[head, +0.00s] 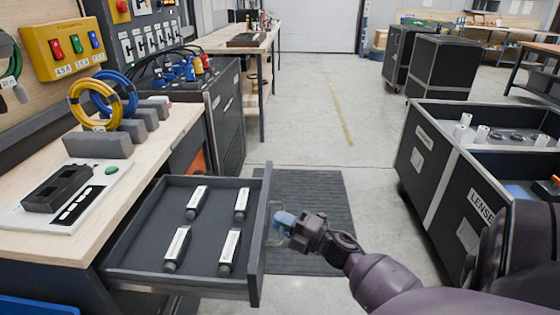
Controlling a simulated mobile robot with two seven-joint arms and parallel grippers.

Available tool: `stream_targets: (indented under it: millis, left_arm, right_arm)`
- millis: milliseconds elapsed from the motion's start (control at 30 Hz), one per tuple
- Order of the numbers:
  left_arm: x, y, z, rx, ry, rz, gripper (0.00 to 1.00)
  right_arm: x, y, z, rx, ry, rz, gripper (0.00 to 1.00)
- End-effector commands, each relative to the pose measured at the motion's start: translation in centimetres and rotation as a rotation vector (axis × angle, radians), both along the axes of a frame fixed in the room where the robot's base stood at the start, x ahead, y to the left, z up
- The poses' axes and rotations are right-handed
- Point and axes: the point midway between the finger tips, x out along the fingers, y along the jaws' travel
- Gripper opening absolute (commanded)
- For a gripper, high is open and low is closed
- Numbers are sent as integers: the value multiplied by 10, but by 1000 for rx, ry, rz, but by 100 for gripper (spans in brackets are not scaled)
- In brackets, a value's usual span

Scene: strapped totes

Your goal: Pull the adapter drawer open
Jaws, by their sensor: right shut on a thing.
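The adapter drawer (140,262) stands pulled out from the workbench at the left. Several black adapters with white labels, such as one adapter (177,248), lie apart on its dark lining. Its front panel (262,240) faces right and carries a pale metal handle. My right gripper (287,220), with blue fingertips, is at the outer side of the front panel and shut on the handle. The fingers hide part of the handle. My left gripper does not show.
The workbench (60,240) holds a charger on a white board (92,195) and coiled yellow and blue cables (92,106). A black case labelled LENSES (455,195) stands open at the right. A dark mat (318,200) lies on the floor between, with clear floor beyond.

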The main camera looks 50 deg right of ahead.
Motion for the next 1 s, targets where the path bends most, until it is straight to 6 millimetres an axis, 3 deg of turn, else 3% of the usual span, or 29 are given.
stream_targets:
  millis: [67, 100, 233, 633, 1000]
  left_arm:
    - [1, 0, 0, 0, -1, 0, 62]
    - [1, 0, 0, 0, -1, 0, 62]
    - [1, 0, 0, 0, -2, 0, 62]
    - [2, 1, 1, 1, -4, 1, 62]
    - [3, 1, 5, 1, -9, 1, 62]
  right_arm:
    - [0, 0, 0, 0, 0, 0, 0]
    - [0, 0, 0, 0, 0, 0, 19]
    - [0, 0, 0, 0, 0, 0, 37]
    - [-7, -2, -2, 1, 1, -1, 37]
    - [-67, -18, -13, 1, 2, -2, 37]
